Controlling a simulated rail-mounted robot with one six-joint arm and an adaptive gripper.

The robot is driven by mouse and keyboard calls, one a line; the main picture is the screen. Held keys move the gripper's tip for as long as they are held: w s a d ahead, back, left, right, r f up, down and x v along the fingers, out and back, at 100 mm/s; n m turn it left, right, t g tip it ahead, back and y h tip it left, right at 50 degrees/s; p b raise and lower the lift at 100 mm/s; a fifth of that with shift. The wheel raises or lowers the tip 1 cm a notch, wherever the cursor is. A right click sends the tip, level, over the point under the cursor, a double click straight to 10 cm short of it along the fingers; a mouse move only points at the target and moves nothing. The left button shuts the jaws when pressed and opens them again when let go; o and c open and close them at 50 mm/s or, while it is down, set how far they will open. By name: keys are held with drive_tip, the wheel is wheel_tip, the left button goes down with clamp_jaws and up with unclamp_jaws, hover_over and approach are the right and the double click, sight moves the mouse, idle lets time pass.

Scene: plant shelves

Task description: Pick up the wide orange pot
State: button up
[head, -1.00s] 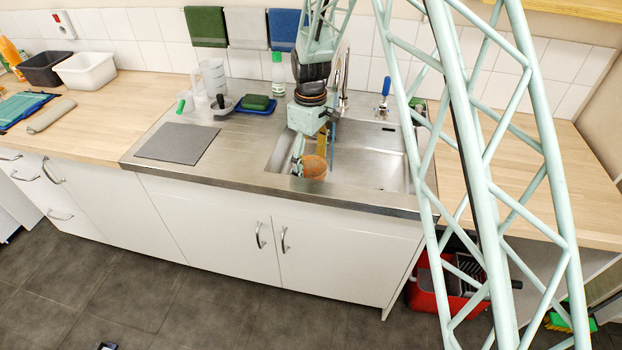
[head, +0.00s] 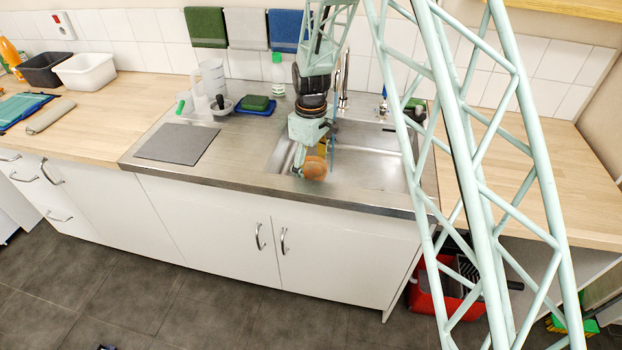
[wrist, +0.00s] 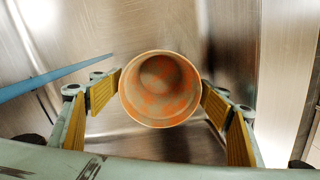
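The wide orange pot (head: 315,169) is at the sink in the head view, below my gripper (head: 312,157). In the wrist view I look into the pot's round mouth (wrist: 160,88), which is terracotta with greyish patches inside. My gripper's yellow pads sit against the left and right sides of its rim, so the gripper appears shut on it. The pot looks tilted in the head view. Its underside and whether it touches the sink floor are hidden.
The steel sink (head: 375,170) surrounds the pot. A blue rod (wrist: 55,77) runs close by on the left in the wrist view. A green sponge on a blue tray (head: 256,106), a white jug (head: 212,76) and a grey mat (head: 177,143) are on the left.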

drive_tip(key=c, duration=0.9)
drive_tip(key=shift+o, duration=0.2)
drive_tip(key=shift+r, duration=0.15)
wheel_tip(320, 180, up, 10)
drive_tip(key=p, duration=0.1)
drive_tip(key=shift+p, duration=0.4)
drive_tip(key=shift+d, duration=0.1)
